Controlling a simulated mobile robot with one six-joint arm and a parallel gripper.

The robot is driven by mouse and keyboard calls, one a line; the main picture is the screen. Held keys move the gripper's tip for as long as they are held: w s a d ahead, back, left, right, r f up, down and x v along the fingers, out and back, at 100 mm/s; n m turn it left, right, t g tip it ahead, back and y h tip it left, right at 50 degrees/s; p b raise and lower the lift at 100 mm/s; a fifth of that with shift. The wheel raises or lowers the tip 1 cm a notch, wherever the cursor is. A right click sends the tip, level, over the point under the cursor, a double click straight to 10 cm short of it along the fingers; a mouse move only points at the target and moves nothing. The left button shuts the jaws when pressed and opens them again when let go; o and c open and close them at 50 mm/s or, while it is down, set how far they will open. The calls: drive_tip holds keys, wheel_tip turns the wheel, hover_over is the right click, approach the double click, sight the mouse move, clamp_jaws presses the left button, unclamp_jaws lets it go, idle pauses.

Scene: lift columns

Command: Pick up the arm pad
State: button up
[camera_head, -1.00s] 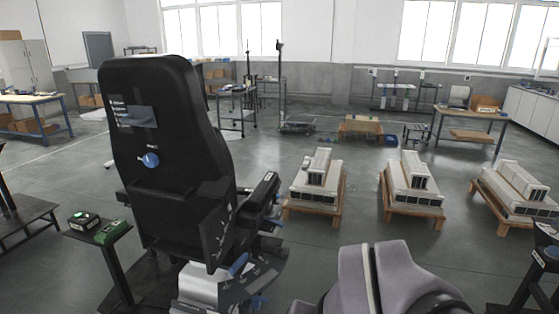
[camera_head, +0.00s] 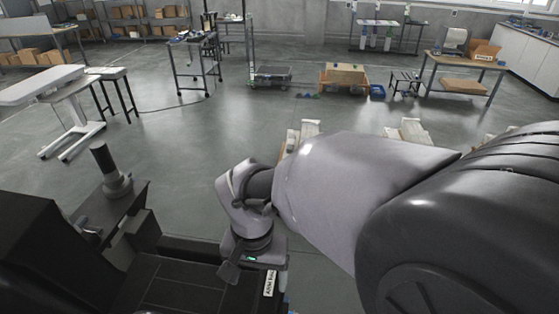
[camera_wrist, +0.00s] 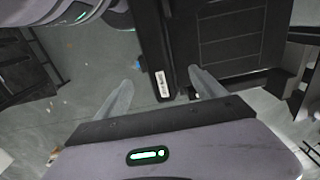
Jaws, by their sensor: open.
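The arm pad is a long black bar with a white label near its end. It shows in the wrist view (camera_wrist: 152,45), and its labelled end shows in the head view (camera_head: 271,284). My gripper (camera_wrist: 160,90) is open, with one grey finger on each side of the labelled end in the wrist view. I cannot tell how far the fingertips are from the pad in depth. In the head view my gripper (camera_head: 250,262) hangs down over the labelled end and hides part of it.
The black chair back (camera_head: 30,255) is at lower left, beside the dark panelled seat (camera_head: 190,285). A dark post on a bracket (camera_head: 115,180) stands beyond the seat. White-topped blocks (camera_head: 412,131) are partly hidden behind my arm. Open grey floor lies beyond.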

drive_tip(key=b, duration=0.2)
hover_over(265, 312)
drive_tip(key=f, duration=0.9)
drive_tip(key=shift+a+f, duration=0.35)
drive_tip(key=f, duration=0.1)
drive_tip(key=f+b, duration=0.1)
drive_tip(key=f, duration=0.3)
drive_tip(key=shift+s+d+f+b, duration=0.1)
drive_tip(key=shift+d+f+b, duration=0.05)
drive_tip(key=shift+d+b, duration=0.25)
drive_tip(key=shift+a+f, duration=0.1)
drive_tip(key=shift+f, duration=0.25)
drive_tip(key=shift+r, duration=0.1)
drive_tip(key=c, duration=1.6)
